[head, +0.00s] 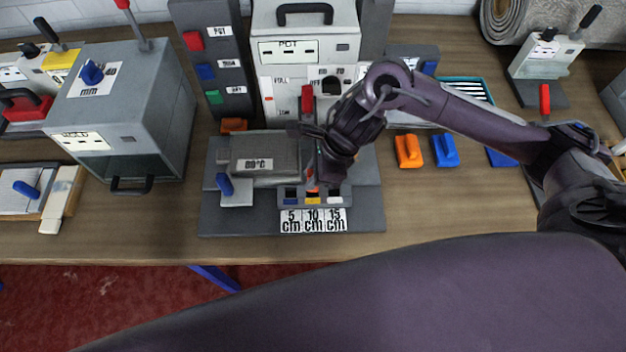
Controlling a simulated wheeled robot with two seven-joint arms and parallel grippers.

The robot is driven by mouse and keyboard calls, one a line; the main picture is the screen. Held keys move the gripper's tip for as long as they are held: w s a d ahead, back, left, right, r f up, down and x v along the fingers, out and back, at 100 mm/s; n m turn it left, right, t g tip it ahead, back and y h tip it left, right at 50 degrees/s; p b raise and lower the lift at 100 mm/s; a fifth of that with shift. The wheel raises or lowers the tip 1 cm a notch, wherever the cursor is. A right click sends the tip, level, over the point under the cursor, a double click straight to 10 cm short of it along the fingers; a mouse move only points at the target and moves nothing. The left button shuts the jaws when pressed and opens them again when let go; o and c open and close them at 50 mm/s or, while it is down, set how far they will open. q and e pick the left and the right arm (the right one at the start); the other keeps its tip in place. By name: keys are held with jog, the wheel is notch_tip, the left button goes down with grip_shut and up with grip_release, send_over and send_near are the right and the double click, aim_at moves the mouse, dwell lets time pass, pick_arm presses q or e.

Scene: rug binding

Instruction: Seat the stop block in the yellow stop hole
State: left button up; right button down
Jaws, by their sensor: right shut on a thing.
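My right gripper (314,176) reaches in from the right and points down over the front of the grey machine. It is shut on the stop block (312,187), of which only a small orange-red part shows below the dark fingers. The yellow stop hole (313,200) is in the middle of the row, directly below the block, above the "10 cm" label. I cannot tell whether the block touches the hole or is above it. My left gripper is not in view.
A grey box labelled 80°C (265,153) with a blue-handled piece (234,190) stands left of the gripper. Orange (409,151) and blue (445,151) handled pieces lie to the right. A large grey case (128,105) is at left. The table (435,205) is clear at front right.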

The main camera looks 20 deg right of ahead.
notch_tip(320, 180, down, 4)
jog(key=shift+a+r+p, duration=0.1)
jog(key=shift+r+p, duration=0.1)
jog(key=shift+p, duration=0.15)
jog(key=shift+f, duration=0.1)
jog(key=shift+f, duration=0.1)
jog(key=shift+f+b, duration=0.1)
jog(key=shift+b, duration=0.2)
jog(key=c, duration=1.3)
grip_release()
jog(key=shift+o, duration=0.2)
